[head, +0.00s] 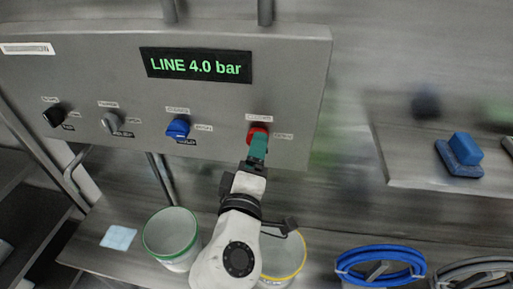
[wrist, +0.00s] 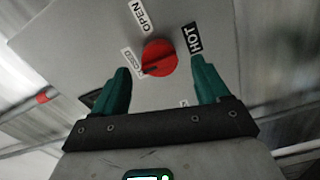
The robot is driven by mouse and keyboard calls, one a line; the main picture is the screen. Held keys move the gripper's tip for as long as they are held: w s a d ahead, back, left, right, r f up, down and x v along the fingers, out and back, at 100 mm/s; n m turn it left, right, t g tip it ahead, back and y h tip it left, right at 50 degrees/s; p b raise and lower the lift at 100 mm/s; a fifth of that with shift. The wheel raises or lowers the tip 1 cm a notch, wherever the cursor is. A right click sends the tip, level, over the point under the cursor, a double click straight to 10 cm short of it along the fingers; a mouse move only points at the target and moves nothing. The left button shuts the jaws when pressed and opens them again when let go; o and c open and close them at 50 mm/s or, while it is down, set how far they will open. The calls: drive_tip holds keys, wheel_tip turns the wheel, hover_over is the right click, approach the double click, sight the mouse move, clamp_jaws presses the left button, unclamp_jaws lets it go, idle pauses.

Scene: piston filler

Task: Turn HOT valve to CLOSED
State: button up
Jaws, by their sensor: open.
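The HOT valve is a red round knob (head: 258,128) at the right end of the grey panel. It shows whole in the wrist view (wrist: 160,54), with a HOT label (wrist: 194,38) at right, OPEN (wrist: 141,16) above and a small white label, apparently CLOSED (wrist: 130,61), at left. A dark mark on the knob points to the lower left, close to the left label. My gripper (wrist: 160,68) has green fingers, open and apart on either side of the knob, with nothing between them that I can see gripped. In the head view my gripper (head: 258,147) hides the knob's lower part.
The panel (head: 220,110) carries a blue knob (head: 178,128), a grey knob (head: 111,122) and a black knob (head: 54,116) to the left. A display (head: 196,66) reads LINE 4.0 bar. Below are a green-rimmed bucket (head: 171,236), a yellow-rimmed bucket (head: 293,262) and a blue hose coil (head: 380,266).

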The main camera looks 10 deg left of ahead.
drive_tip(key=s+b, duration=0.1)
drive_tip(key=s, duration=0.6)
drive_tip(key=shift+w+a, duration=0.1)
